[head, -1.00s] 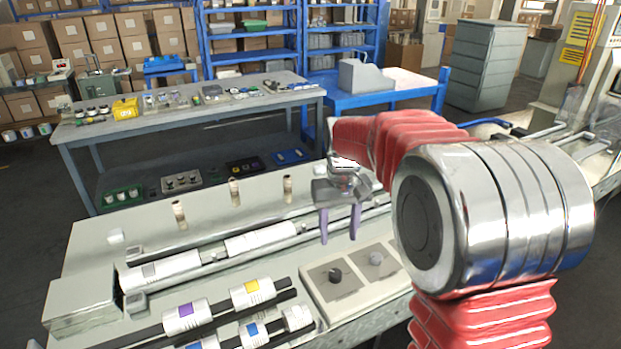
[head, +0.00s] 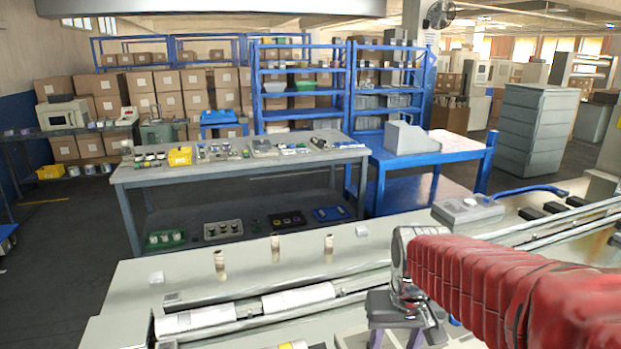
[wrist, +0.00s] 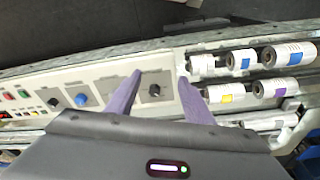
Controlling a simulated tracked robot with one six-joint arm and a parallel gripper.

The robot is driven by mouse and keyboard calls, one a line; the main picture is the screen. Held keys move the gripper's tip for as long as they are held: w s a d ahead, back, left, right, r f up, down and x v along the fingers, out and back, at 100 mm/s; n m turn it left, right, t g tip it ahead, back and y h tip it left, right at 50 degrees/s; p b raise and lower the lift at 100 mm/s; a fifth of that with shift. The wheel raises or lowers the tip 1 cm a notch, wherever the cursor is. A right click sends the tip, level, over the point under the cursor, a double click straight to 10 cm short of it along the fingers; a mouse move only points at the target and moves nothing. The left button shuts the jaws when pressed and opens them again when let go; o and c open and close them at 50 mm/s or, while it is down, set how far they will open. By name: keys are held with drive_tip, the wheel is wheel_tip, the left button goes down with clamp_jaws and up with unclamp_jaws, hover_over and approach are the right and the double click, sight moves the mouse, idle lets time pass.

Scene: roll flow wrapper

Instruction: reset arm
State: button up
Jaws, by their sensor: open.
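My gripper (head: 397,338) hangs at the lower middle of the head view, over the pale wrapper machine (head: 130,275). Its fingertips are cut off by the lower edge there. In the wrist view my gripper (wrist: 160,82) has two purple fingers spread apart with nothing between them. Past the fingers lies a panel with a dark knob (wrist: 154,89) and a blue knob (wrist: 82,99). My red-sleeved arm covers the lower right of the head view.
White rolls (head: 298,298) lie along the machine's rail, and several small upright pegs (head: 275,249) stand behind them. Rolls with coloured labels (wrist: 290,54) show at the wrist view's right. A grey workbench (head: 130,175) and a blue table (head: 450,146) stand behind the machine.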

drive_tip(key=s+r+t, duration=0.4)
drive_tip(key=s+r, duration=0.1)
drive_tip(key=s, duration=0.7)
drive_tip(key=shift+s+r, duration=0.15)
drive_tip(key=shift+s, duration=0.2)
drive_tip(key=shift+a, duration=0.1)
idle(1.6)
